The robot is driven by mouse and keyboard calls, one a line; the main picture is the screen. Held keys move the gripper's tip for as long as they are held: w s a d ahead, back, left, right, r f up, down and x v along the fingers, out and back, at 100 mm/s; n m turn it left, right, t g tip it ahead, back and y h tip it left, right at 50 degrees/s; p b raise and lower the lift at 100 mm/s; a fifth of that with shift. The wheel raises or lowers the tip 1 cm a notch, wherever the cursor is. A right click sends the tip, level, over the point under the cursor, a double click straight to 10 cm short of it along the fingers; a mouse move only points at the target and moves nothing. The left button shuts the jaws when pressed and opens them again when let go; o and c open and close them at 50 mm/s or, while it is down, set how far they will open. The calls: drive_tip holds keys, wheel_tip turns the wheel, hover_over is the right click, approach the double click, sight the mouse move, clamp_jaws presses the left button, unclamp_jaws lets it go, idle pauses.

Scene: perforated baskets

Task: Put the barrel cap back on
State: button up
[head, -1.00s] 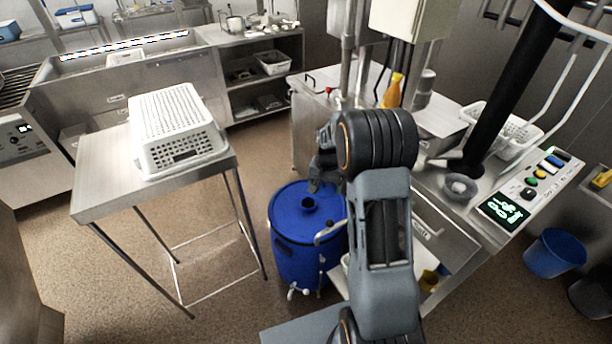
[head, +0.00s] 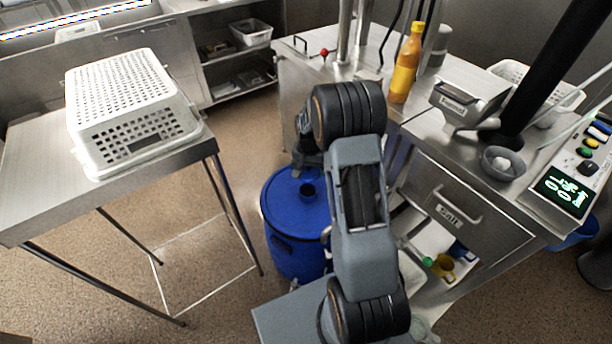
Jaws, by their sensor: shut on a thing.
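The blue barrel (head: 283,235) stands on the floor between the steel table and the workbench, partly hidden by my arm. A raised round opening (head: 307,190) with a dark centre shows on its lid. I see no loose cap. My gripper (head: 307,168) is a dark shape beyond my arm's elbow, above the barrel lid near the opening. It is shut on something. My arm hides most of its jaws, and I cannot make out the held thing.
A white perforated basket (head: 125,105) lies upside down on the steel table (head: 30,165) at left. The workbench (head: 455,185) at right holds a yellow bottle (head: 406,65), a grey bowl (head: 503,163) and a control panel (head: 575,180). Brown floor is free between table and barrel.

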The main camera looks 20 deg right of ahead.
wheel_tip(320, 180, down, 2)
drive_tip(key=shift+w+f+b, duration=0.1)
drive_tip(key=shift+b, duration=0.3)
drive_tip(key=shift+f+b, duration=2.1)
drive_tip(key=shift+f, duration=0.85)
drive_tip(key=shift+f, duration=0.15)
drive_tip(key=o, duration=0.8)
drive_tip(key=shift+c, duration=0.2)
drive_tip(key=shift+r+p, duration=2.35)
drive_tip(key=shift+r, duration=1.2)
